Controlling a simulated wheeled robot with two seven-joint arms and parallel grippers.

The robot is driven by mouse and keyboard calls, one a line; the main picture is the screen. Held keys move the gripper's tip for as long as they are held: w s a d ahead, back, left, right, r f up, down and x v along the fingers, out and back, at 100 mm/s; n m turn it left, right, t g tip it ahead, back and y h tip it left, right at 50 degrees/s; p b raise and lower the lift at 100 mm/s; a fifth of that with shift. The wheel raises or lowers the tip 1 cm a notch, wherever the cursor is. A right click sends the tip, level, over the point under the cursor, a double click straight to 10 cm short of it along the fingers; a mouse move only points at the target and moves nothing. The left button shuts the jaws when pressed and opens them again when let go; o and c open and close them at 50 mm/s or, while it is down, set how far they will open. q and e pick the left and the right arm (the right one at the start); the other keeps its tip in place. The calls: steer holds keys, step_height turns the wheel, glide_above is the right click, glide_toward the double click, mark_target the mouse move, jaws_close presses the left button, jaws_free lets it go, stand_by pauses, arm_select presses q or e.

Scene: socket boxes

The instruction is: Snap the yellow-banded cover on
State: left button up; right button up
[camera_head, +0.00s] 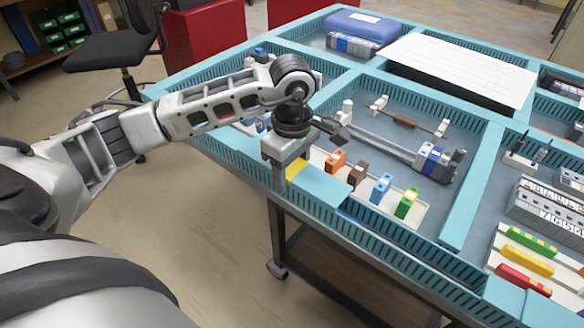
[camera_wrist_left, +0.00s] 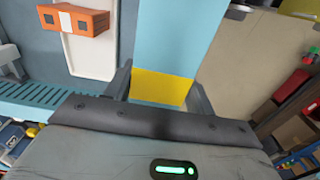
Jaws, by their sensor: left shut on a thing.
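The yellow-banded cover (camera_head: 324,187) is a flat light-blue strip with a yellow end. It lies along the line of the slotted trunking at the table's near edge; I cannot tell whether it is seated or just above. Its yellow band (camera_head: 296,168) is at my left gripper (camera_head: 284,170), which points down. In the left wrist view the cover (camera_wrist_left: 175,38) runs away from me, with the yellow band (camera_wrist_left: 160,88) between the two fingers of the gripper (camera_wrist_left: 160,95). The gripper is shut on that end. My right gripper does not show.
Orange, brown, blue (camera_head: 380,188) and green (camera_head: 406,203) blocks stand on a pale strip behind the trunking (camera_head: 400,240). The orange block (camera_wrist_left: 75,20) also shows in the left wrist view. A white sheet (camera_head: 460,68) and a blue case (camera_head: 362,26) are farther back.

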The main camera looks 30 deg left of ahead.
arm_select(q)
steer(key=shift+f+b, duration=0.75)
steer(key=shift+f, duration=0.05)
steer(key=o, duration=1.9)
steer(key=shift+r, duration=0.15)
step_height(320, 180, up, 8)
steer(key=p, duration=0.4)
steer(key=shift+f+p, duration=0.25)
steer(key=shift+p, duration=0.1)
steer(key=shift+f, duration=0.1)
